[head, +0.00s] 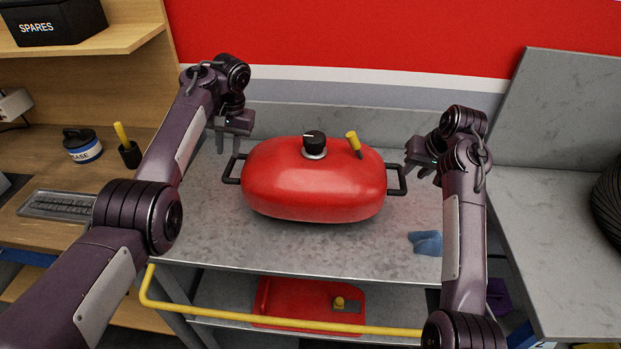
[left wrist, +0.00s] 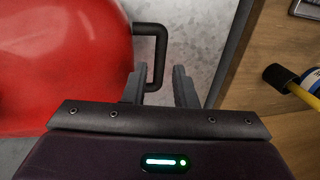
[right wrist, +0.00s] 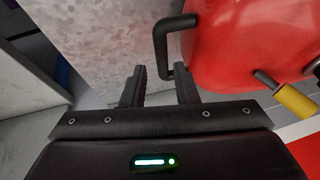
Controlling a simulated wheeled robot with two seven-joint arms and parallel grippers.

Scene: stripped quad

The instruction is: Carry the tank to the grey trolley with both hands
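The red tank (head: 312,188) rests on a grey metal trolley top (head: 300,250). It has a black cap, a yellow-tipped lever and a black handle at each end. My left gripper (head: 228,150) is open, just beyond the left handle (head: 232,169); in the left wrist view the fingers (left wrist: 158,88) are apart, with the handle (left wrist: 158,55) by one fingertip. My right gripper (head: 412,167) is open near the right handle (head: 398,180); in the right wrist view the handle (right wrist: 170,50) reaches the gap between the fingers (right wrist: 160,88). Neither grips a handle.
A blue cloth (head: 426,243) lies at the trolley's right. A yellow rail (head: 280,322) crosses its front above a lower shelf with a red item (head: 285,298). A wooden bench (head: 60,215) stands left, a grey bench (head: 555,230) right with a black tyre (head: 608,200).

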